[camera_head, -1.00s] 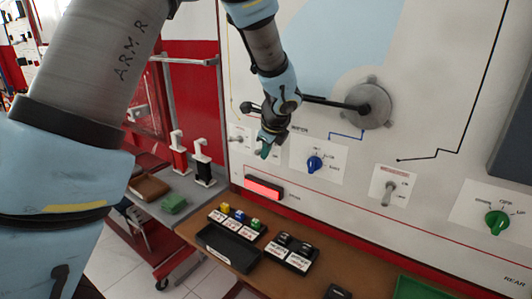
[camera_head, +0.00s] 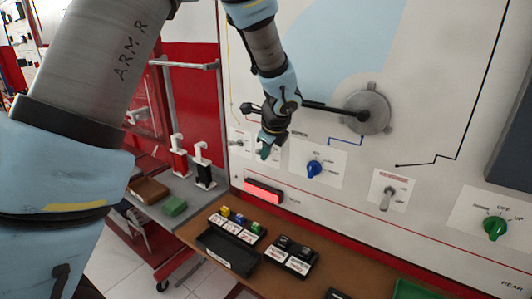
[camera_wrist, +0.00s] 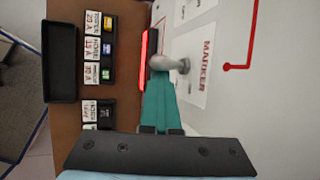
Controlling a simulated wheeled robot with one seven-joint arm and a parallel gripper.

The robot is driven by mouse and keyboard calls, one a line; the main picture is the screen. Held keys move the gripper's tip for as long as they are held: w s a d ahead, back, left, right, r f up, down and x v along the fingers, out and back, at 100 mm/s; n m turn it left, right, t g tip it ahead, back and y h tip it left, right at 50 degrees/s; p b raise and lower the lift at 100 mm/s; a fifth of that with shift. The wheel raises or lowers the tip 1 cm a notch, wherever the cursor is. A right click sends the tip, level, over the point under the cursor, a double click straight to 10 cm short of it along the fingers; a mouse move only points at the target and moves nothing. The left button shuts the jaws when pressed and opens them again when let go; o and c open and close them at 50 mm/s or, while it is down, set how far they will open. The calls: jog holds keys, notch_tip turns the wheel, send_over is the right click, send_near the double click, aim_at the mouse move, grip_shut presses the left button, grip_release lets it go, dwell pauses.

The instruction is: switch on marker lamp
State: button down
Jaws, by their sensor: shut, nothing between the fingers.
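The marker switch (camera_wrist: 172,64) is a grey metal toggle on a white plate lettered "MARKER" (camera_wrist: 203,75) in the wrist view. Its rounded lever points left in that picture, toward the red bar. My gripper (camera_wrist: 158,82) has teal fingers, shut and empty, with the tips right by the lever. I cannot tell whether they touch it. In the head view my gripper (camera_head: 267,152) is in front of the panel's lower left part and covers most of that switch. A glowing red bar (camera_head: 264,190) sits below it on the panel; it also shows in the wrist view (camera_wrist: 146,58).
A toggle (camera_head: 238,142) is left of my gripper. A blue knob (camera_head: 314,168), another toggle (camera_head: 386,198) and a green knob (camera_head: 494,228) are to the right. A round hub with a black rod (camera_head: 366,112) projects above. Trays of labelled blocks (camera_head: 228,249) lie on the brown bench below.

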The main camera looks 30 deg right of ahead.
jog(key=shift+w+r, duration=0.45)
jog(key=shift+r, duration=0.35)
jog(key=s+b+v, duration=0.1)
jog(key=v, duration=0.9)
jog(key=shift+s+f+b, duration=0.15)
jog(key=shift+f+b, duration=0.25)
